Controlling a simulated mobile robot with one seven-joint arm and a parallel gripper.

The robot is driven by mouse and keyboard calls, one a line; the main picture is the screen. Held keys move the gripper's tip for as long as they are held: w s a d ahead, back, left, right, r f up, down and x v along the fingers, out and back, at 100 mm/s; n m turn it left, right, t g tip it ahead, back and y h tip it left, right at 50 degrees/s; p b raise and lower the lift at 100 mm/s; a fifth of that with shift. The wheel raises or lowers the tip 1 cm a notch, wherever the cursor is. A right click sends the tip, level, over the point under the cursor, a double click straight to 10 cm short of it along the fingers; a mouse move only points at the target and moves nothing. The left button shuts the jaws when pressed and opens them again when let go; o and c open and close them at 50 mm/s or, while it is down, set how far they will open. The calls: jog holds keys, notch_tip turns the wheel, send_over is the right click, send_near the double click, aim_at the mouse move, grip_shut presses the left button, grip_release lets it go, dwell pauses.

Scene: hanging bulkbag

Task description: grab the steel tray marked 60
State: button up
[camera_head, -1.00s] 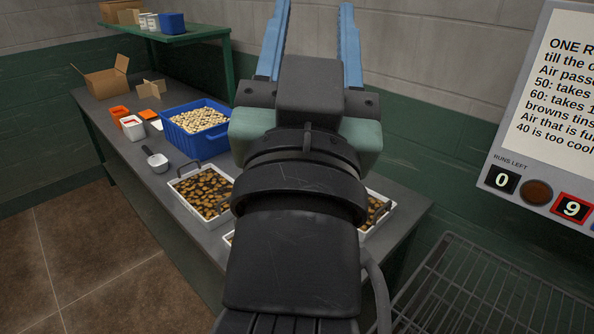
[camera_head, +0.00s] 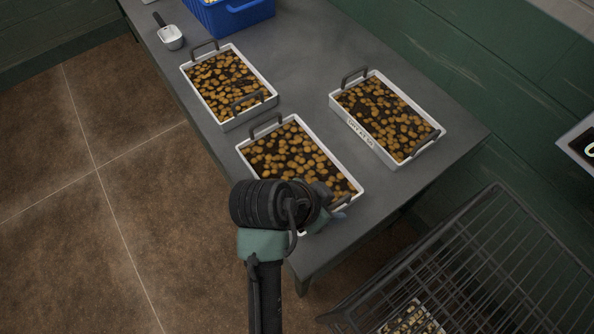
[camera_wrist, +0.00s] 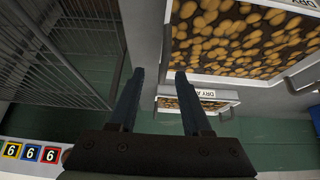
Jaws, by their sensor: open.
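Three pale trays of brown pieces with dark handles lie on the grey table: a front one (camera_head: 330,152), a left one (camera_head: 250,113) and a right one (camera_head: 380,152). The right one has a label on its long side; its number is unreadable here. My gripper (camera_wrist: 160,72) is open and empty. In the head view my wrist covers the near end of the front tray, and the fingers are mostly hidden. In the wrist view a large tray (camera_wrist: 245,78) is close at upper right, and a smaller-looking tray (camera_wrist: 205,92) shows "DRY A", the rest cut off or unclear.
A wire rack (camera_head: 470,265) stands at lower right, with similar brown pieces (camera_head: 412,318) inside low down. A blue bin (camera_head: 240,18) and a scoop (camera_head: 172,38) are at the table's far end. A green wall runs behind. Table between the trays is bare.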

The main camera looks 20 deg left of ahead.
aim_at(337, 204)
jog(key=shift+p+x, duration=0.35)
jog(key=shift+x, duration=3.1)
jog(key=shift+w+a, duration=0.15)
jog(key=shift+c, duration=0.3)
grip_shut()
jog(key=shift+r, duration=0.15)
